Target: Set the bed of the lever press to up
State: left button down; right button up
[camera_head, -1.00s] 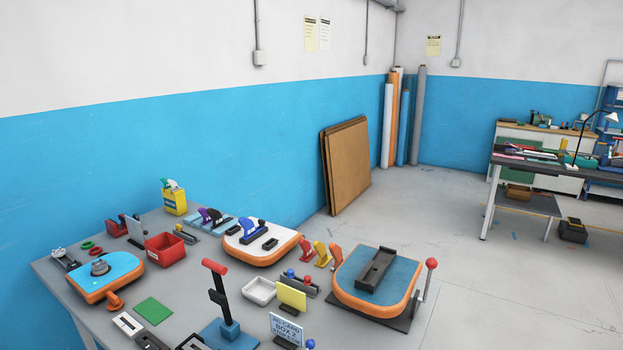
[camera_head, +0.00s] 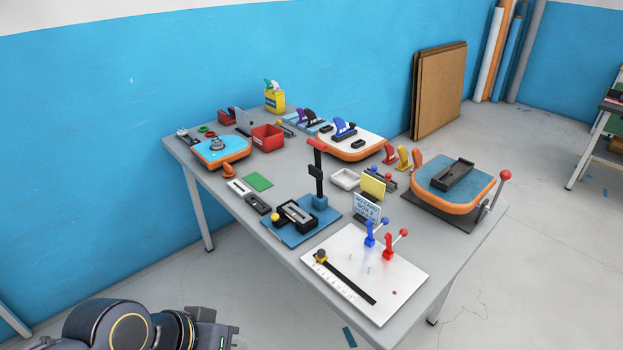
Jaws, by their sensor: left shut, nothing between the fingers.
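The lever press stands on a blue base plate (camera_head: 326,217) at the front middle of the table. Its dark upright post carries a red lever handle (camera_head: 318,146) at the top, raised. Beside the post is its black bed (camera_head: 296,215) with a pale slot, and a yellow ball knob (camera_head: 275,216) at its left side. I cannot tell the height of the bed for sure. My left gripper (camera_head: 214,330) shows only in part at the bottom left edge, in front of the table and well apart from the press. It is shut and empty; its fingertips are not clear. My right gripper is out of view.
A white board (camera_head: 350,260) with blue and red toggle clamps lies right of the press. A sign (camera_head: 366,208) and a yellow card (camera_head: 373,187) stand behind. A blue-topped orange station (camera_head: 455,185) is at the right.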

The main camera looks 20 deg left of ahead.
aim_at(275, 217)
jog(key=l+u, duration=0.1)
jog(key=u, duration=1.6)
jog(key=l, duration=0.6)
jog(key=k+l+u, duration=0.1)
jog(key=l, duration=1.15)
jog(key=k+l+u, duration=0.1)
jog(key=l, duration=0.5)
jog(key=k+l, duration=0.1)
jog(key=l, duration=0.5)
jog(key=u, duration=0.05)
